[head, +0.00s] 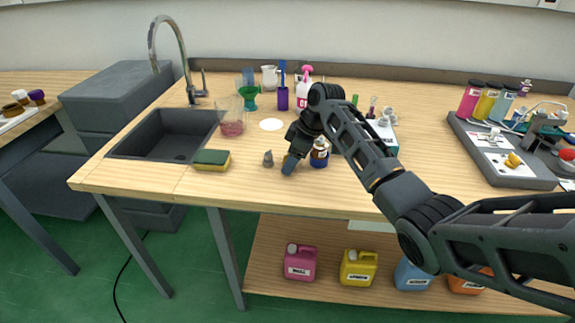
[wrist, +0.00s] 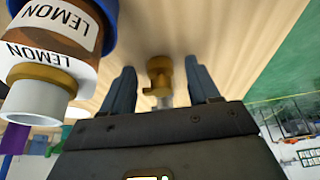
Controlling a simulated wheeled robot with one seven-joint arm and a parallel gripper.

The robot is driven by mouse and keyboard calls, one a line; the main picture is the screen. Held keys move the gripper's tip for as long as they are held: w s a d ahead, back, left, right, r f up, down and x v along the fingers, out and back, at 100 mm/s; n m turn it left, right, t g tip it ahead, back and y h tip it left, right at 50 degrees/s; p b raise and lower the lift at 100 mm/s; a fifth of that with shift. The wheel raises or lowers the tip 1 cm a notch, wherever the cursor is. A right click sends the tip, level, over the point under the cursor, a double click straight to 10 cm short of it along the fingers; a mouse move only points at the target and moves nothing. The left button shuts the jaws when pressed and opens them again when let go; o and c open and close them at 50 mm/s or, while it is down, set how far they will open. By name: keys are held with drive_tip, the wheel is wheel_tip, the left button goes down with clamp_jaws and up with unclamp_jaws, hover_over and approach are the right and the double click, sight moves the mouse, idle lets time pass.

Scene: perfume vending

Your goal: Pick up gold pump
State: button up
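The gold pump (wrist: 158,72) shows in the wrist view between my two fingers, with a side nozzle and a pale lower end. It is over the wood tabletop. My gripper (wrist: 160,66) is open, with a finger on each side of the pump and visible gaps between. In the head view my gripper (head: 289,163) is low over the front of the table. Only a little gold of the pump (head: 285,157) shows there; my fingers hide most of it.
A lemon-labelled bottle (head: 319,153) stands close to the right of my gripper; it looms large in the wrist view (wrist: 60,50). A small grey piece (head: 268,159) and a sponge (head: 211,160) are to the left. The sink (head: 165,135) is farther left.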

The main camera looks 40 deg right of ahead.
drive_tip(key=c, duration=1)
drive_tip(key=shift+r, duration=0.15)
drive_tip(key=shift+c, duration=0.2)
